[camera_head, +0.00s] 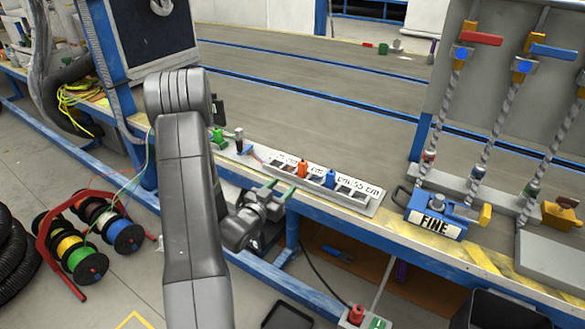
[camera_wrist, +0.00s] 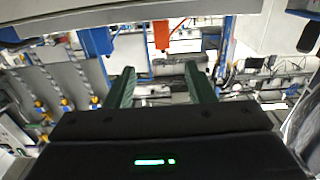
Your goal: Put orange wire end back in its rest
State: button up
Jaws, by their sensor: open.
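The orange wire end (camera_head: 302,168) stands upright in the labelled strip (camera_head: 372,207) on the bench edge, left of a blue wire end (camera_head: 329,178). My gripper (camera_head: 279,188) is open, in front of the strip and a little left of the orange end. Its two green fingers have nothing between them. In the wrist view, the orange end (camera_wrist: 161,32) shows beyond the open fingertips (camera_wrist: 160,68), apart from them. The blue end (camera_wrist: 97,40) shows to its left there. I cannot tell which place is the orange rest.
A green plug (camera_head: 218,138) and a blue-black one (camera_head: 240,142) stand left of the strip. A blue FINE box (camera_head: 436,217) stands right of it. Wire spools (camera_head: 88,240) are on the floor at left. A blue rail (camera_head: 370,242) runs along the bench front.

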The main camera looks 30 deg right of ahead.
aim_at(301, 166)
jog(key=b+x, duration=0.1)
jog(key=x, duration=0.6)
jog(key=shift+d, duration=0.25)
jog(key=shift+w+r+b+x, duration=0.15)
jog(key=shift+b+x, duration=0.15)
jog(key=shift+x, duration=1.25)
jog(key=shift+w+r+b+x, duration=0.1)
jog(key=shift+b+x, duration=0.2)
jog(key=shift+x, duration=1.2)
jog(key=shift+a, duration=0.2)
jog(key=shift+c, duration=0.4)
jog(key=c, duration=1)
